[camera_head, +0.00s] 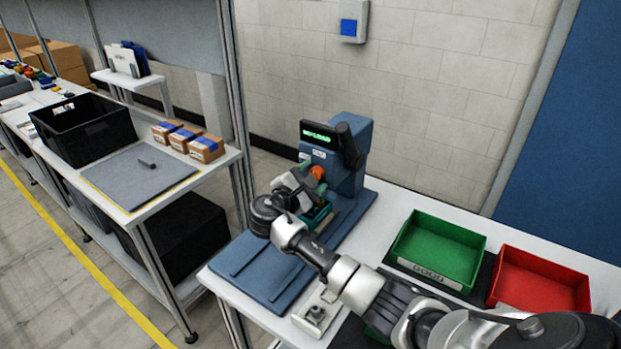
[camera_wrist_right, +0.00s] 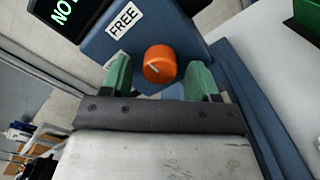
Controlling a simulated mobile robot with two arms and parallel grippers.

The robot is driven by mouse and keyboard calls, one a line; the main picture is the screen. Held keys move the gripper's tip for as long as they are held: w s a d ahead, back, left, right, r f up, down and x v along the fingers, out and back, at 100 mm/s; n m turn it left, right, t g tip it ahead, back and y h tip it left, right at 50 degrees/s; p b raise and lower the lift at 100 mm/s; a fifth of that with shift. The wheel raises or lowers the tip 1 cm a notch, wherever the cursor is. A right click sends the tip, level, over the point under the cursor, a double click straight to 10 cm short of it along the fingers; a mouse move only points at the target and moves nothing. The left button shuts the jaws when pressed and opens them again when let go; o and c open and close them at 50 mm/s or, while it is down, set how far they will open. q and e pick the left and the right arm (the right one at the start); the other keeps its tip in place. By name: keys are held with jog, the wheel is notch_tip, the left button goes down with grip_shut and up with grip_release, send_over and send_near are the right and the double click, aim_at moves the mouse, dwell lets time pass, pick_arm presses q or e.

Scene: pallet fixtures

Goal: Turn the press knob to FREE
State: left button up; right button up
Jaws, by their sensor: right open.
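The blue press (camera_head: 352,178) stands on the white bench, with a lit green display on its head. Its orange knob (camera_head: 317,173) is on the front, below the display and the white labels. In the right wrist view the knob (camera_wrist_right: 159,64) shows a short pale line on its face, and the FREE label (camera_wrist_right: 124,19) is up and left of it. My right gripper (camera_head: 306,190) is open at the knob. Its green fingers stand on either side of the knob in the wrist view; I cannot tell whether they touch it. My left gripper is not in view.
A green GOOD bin (camera_head: 440,246) and a red bin (camera_head: 540,282) stand right of the press. A small pale fixture (camera_head: 317,313) lies near the bench's front edge. The left bench holds a black crate (camera_head: 84,128), a grey mat (camera_head: 135,177) and small boxes (camera_head: 186,139).

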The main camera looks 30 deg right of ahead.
jog(key=b+v, duration=0.2)
jog(key=v, duration=0.9)
jog(key=shift+b, duration=0.3)
jog(key=shift+w, duration=0.1)
